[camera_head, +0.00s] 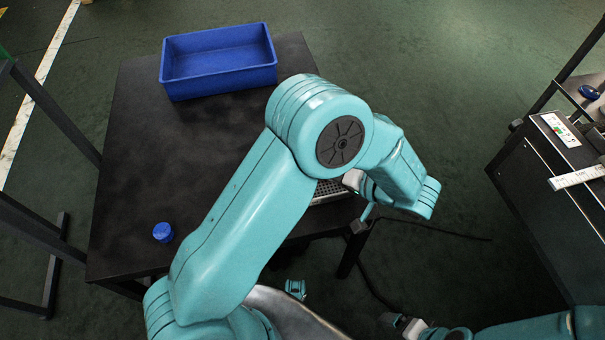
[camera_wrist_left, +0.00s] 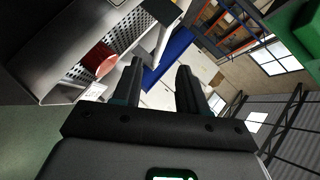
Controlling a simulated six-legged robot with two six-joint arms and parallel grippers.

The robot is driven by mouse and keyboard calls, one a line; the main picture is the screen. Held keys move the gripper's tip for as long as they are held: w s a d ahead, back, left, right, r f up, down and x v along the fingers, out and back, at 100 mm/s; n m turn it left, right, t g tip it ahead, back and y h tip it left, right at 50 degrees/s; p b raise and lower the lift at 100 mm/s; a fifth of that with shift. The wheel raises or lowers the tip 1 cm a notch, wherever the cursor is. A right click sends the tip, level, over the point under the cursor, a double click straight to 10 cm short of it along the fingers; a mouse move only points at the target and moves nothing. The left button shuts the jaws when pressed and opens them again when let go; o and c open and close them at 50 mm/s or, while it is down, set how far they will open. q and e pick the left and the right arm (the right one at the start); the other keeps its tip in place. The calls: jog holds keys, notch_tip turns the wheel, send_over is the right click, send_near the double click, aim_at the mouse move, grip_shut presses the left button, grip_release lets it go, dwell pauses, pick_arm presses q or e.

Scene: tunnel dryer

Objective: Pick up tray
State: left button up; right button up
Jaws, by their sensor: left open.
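The tray (camera_head: 330,188) is a grey perforated piece at the table's right edge in the head view, mostly hidden behind my left arm. In the left wrist view, grey perforated metal (camera_wrist_left: 117,42) fills the upper left, with a round red thing (camera_wrist_left: 100,60) against it. My left gripper (camera_wrist_left: 158,72) is open, its two dark fingers apart with nothing between them. The perforated metal lies to the left of the fingers in that view; I cannot tell the gap. In the head view the fingers are hidden by the arm. My right gripper (camera_head: 403,325) is at the bottom edge, its jaws unclear.
A black table (camera_head: 135,150) carries a blue bin (camera_head: 220,82) at the back and a small blue cap (camera_head: 163,232) at front left. A dark machine (camera_head: 540,190) stands at the right. Dark frame posts (camera_head: 55,120) stand at the left. Green floor lies open between table and machine.

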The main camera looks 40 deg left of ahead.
pick_arm(q)
jog(key=b+x, duration=0.1)
jog(key=x, duration=0.8)
jog(key=shift+f, duration=0.15)
jog(key=shift+s, duration=0.1)
grip_shut()
